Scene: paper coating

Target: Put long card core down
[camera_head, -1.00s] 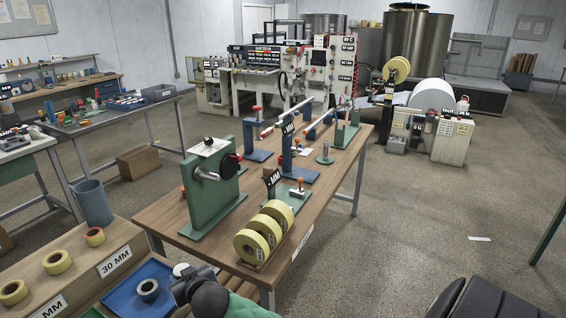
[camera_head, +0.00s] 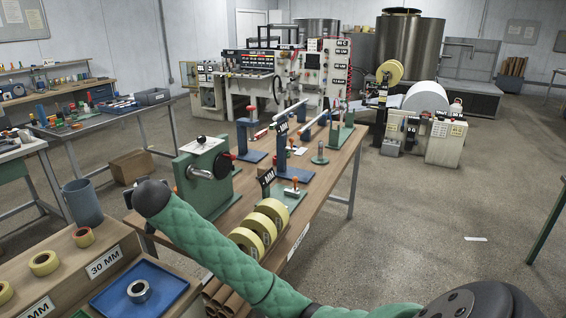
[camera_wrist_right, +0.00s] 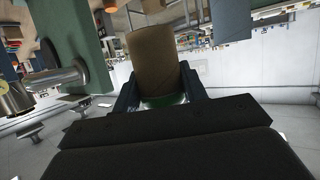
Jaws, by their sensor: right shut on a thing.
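In the right wrist view, my right gripper (camera_wrist_right: 158,86) is shut on a brown card core (camera_wrist_right: 155,58), which sticks out past the two dark fingers. In the head view, my green-sleeved right arm reaches from the lower right across the table's near end. Its dark end (camera_head: 135,196) is left of the green winding stand (camera_head: 204,172); the held core cannot be made out there. The stand's metal shaft (camera_head: 200,174) points left and is bare. It also shows at the left of the right wrist view (camera_wrist_right: 55,77). My left gripper is not in view.
Yellow tape rolls (camera_head: 258,228) stand on the wooden table (camera_head: 325,180), partly behind my arm. Several brown tubes (camera_head: 225,297) lie low by its near end. A blue tray (camera_head: 165,290) holds one roll, and a grey bin (camera_head: 83,202) stands at left.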

